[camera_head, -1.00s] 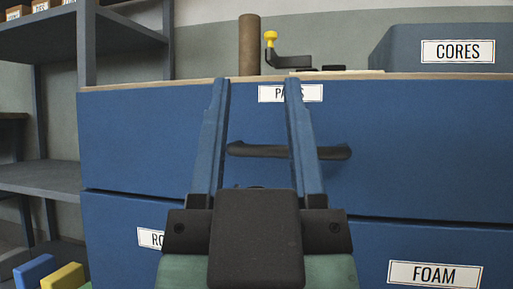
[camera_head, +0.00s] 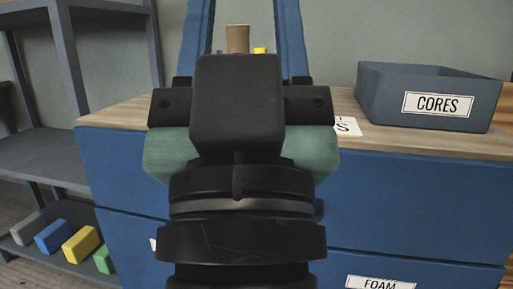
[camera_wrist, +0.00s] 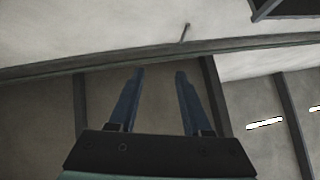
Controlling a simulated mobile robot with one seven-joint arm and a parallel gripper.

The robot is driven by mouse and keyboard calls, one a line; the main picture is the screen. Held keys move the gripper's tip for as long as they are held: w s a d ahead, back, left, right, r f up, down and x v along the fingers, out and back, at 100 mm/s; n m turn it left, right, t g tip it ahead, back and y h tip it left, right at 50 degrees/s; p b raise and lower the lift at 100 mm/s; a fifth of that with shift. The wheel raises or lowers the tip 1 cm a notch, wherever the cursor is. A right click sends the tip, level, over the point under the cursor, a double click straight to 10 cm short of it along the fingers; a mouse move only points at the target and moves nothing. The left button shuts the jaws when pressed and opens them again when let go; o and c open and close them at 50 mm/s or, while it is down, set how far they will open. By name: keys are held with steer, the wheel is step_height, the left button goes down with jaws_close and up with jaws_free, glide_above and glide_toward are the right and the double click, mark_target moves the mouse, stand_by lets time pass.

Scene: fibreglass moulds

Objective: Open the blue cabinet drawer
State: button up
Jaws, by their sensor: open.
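The blue cabinet (camera_head: 410,190) fills the lower part of the head view, under a wooden top. Its upper drawer front looks flush with the one below, so it appears closed. My gripper (camera_head: 245,20) is open, with two blue fingers running up past the top of the head view, above the cabinet top in the picture. My wrist and gripper body cover the middle of the upper drawer front. The dark bar handle is almost wholly hidden; only a small dark bit shows beside my wrist. In the wrist view, nothing is between the fingers (camera_wrist: 159,75), and no cabinet shows.
A grey CORES bin (camera_head: 425,97) stands on the right of the wooden top (camera_head: 340,145). A grey shelf (camera_head: 45,155) is at left, with coloured blocks (camera_head: 80,244) low down. The wrist view shows pale surfaces and dark beams.

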steer(key=w+d+r+g+h+p, duration=0.1)
steer(key=w+r+g+h+p, duration=0.1)
steer(key=w+r+p, duration=0.6)
step_height(320, 180, down, 13)
steer(key=w+d+n+g+h+p, duration=0.1)
steer(key=w+n+g+h+p, duration=0.25)
steer(key=p, duration=0.95)
steer(key=s+a+f+n+g+y+p, duration=0.1)
steer(key=s+f+n+g+p, duration=0.2)
steer(key=s+f+n+p, duration=0.45)
steer(key=s+a+f+n+g+y+p, duration=0.1)
steer(key=s+f+n+g+p, duration=0.35)
steer(key=f, duration=0.65)
steer(key=shift+m+t, duration=0.25)
steer(key=shift+t, duration=0.25)
steer(key=p+x, duration=0.1)
steer(key=x, duration=1.1)
steer(key=shift+w+d+r, duration=0.1)
steer(key=shift+w+d, duration=0.15)
steer(key=shift+w, duration=0.1)
jaws_close()
